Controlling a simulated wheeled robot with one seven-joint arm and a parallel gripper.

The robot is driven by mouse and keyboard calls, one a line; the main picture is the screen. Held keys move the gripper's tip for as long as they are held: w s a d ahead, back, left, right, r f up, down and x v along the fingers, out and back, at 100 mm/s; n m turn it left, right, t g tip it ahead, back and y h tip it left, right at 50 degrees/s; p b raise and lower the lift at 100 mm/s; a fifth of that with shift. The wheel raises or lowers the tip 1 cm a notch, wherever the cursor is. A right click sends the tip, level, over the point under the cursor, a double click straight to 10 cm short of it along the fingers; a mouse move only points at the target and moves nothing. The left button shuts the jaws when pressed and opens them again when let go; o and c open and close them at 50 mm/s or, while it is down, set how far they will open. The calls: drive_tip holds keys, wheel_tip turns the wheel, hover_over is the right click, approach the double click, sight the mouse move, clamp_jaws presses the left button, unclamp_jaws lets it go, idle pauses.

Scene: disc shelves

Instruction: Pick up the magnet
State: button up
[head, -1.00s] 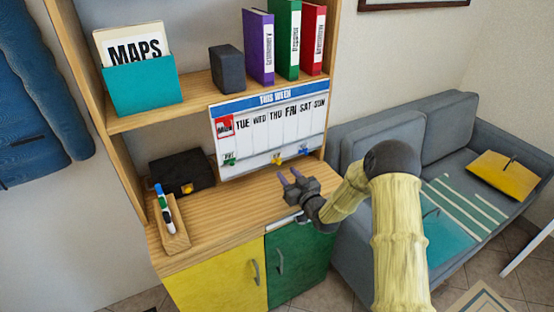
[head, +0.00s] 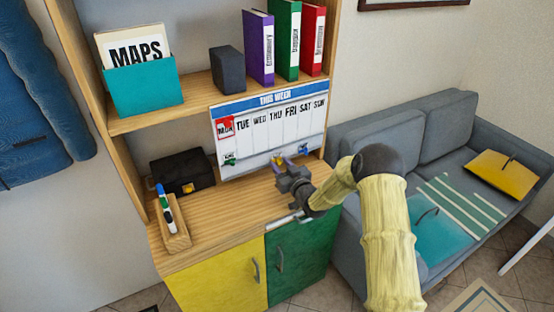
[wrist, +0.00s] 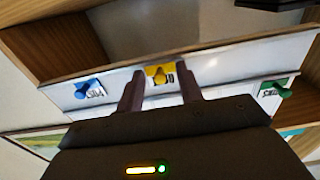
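The whiteboard calendar (head: 268,135) leans upright on the cabinet top. Along its lower edge are a green magnet (head: 229,160), a yellow magnet (wrist: 162,77) and a blue magnet (head: 304,149). The wrist view is turned over, with the blue magnet (wrist: 88,86) at left and the green magnet (wrist: 272,90) at right. My gripper (head: 282,163) is open at the board's lower edge. In the wrist view the yellow magnet appears between the fingertips of my gripper (wrist: 161,72); contact cannot be told. In the head view my fingers largely cover it.
A black box (head: 181,172) and a wooden tray with markers (head: 178,240) stand left on the cabinet top. The shelf above (head: 165,115) holds binders, a dark speaker-like block (head: 228,70) and a teal maps holder (head: 146,88). The cabinet top's middle is clear.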

drive_tip(key=shift+c, duration=0.3)
clamp_jaws()
